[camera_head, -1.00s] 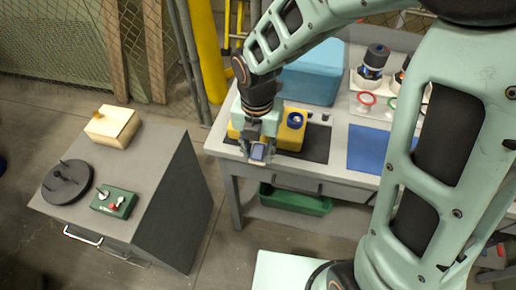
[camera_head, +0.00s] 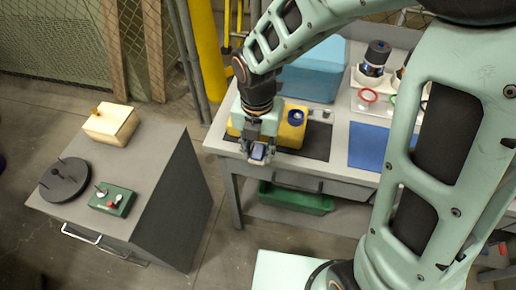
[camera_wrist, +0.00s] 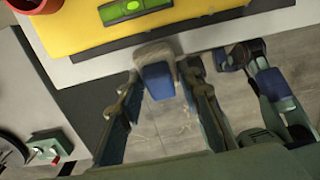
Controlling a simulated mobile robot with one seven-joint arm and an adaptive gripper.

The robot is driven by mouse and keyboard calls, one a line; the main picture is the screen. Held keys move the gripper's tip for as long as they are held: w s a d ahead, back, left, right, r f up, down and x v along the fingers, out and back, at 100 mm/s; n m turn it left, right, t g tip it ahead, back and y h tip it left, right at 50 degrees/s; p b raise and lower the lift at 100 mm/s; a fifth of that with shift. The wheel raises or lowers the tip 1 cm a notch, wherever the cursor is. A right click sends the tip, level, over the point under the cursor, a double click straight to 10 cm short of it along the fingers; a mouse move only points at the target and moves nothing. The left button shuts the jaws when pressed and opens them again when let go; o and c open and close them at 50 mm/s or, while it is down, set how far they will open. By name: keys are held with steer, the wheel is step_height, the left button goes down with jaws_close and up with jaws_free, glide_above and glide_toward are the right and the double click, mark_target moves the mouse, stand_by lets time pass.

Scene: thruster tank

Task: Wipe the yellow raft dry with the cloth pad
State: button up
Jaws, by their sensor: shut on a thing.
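The yellow raft (camera_head: 291,134) sits on the dark mat on the bench, partly hidden behind my gripper. In the wrist view the raft (camera_wrist: 75,28) fills the top, with a green level vial (camera_wrist: 133,9) on it. My gripper (camera_head: 259,147) is at the bench's front edge, in front of the raft. It is shut on the cloth pad's blue grip (camera_wrist: 158,82); the pad's pale grey face (camera_wrist: 153,53) points toward the raft's side.
A light-blue bin (camera_head: 309,72) stands behind the raft. A blue mat (camera_head: 367,146) and a rack with coloured rings (camera_head: 369,95) lie to the right. A green tray (camera_head: 296,198) is under the bench. A grey cabinet (camera_head: 165,185) stands left, with open floor between.

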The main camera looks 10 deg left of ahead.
steer(key=shift+w, duration=0.8)
stand_by(0.5)
steer(key=shift+d+p, duration=0.25)
steer(key=shift+p, duration=0.05)
steer(key=shift+s+d+p, duration=0.1)
steer(key=shift+d+p, duration=0.2)
steer(key=shift+d, duration=0.6)
steer(key=shift+d, duration=0.1)
steer(key=shift+d+p, duration=0.45)
steer(key=shift+d, duration=0.55)
steer(key=shift+s+d+p, duration=0.15)
steer(key=shift+d+p, duration=0.35)
steer(key=shift+d, duration=0.6)
steer(key=shift+a, duration=0.2)
